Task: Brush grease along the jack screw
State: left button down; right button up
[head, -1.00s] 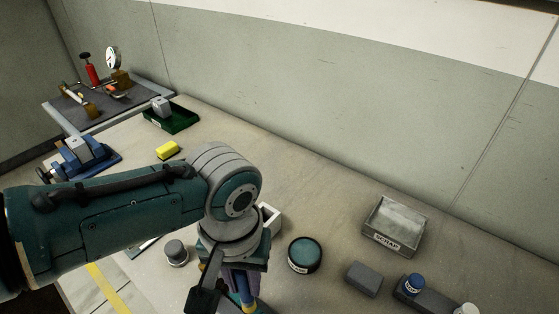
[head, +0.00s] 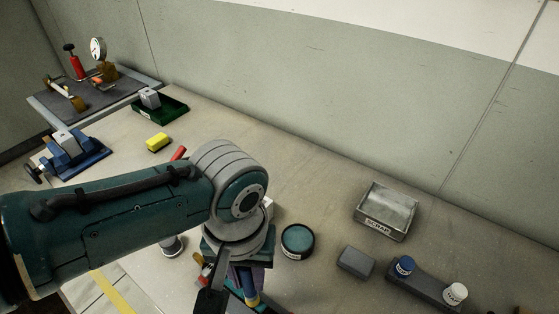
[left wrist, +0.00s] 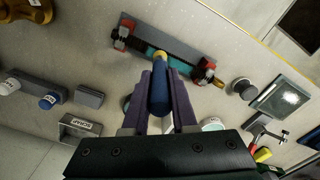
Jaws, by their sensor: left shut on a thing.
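My left gripper (head: 240,284) is shut on a brush with a blue handle (left wrist: 159,95) and a yellow collar (left wrist: 161,58). The brush also shows below the gripper in the head view (head: 250,299). In the left wrist view its far end points at the jack screw (left wrist: 185,66), a dark rod between red-and-dark end blocks on a grey base (left wrist: 178,36). A teal part shows beside the brush end. I cannot tell whether the bristles touch the screw. In the head view my arm and gripper mostly hide the screw. My right gripper is not seen.
A round tin with a teal top (head: 298,240) stands right of my gripper. Beyond are a scrap tray (head: 386,212), a grey block (head: 356,262) and a rack with blue and white jars (head: 425,284). A yellow block (head: 158,142), green tray (head: 172,113) and blue vise (head: 75,155) lie left.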

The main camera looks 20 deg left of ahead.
pick_arm(q)
jog(key=shift+s+d, duration=0.1)
jog(key=shift+d, duration=0.05)
jog(key=shift+s+d, duration=0.2)
jog(key=shift+d, duration=0.3)
jog(key=shift+s+d, duration=0.15)
jog(key=shift+d, duration=0.3)
jog(key=shift+w+a, duration=0.25)
jog(key=shift+a, duration=0.3)
jog(key=shift+w+a, duration=0.2)
jog(key=shift+a, duration=0.35)
jog(key=shift+a, duration=0.15)
jog(key=shift+w+a, duration=0.35)
jog(key=shift+a, duration=0.4)
jog(key=shift+a, duration=0.15)
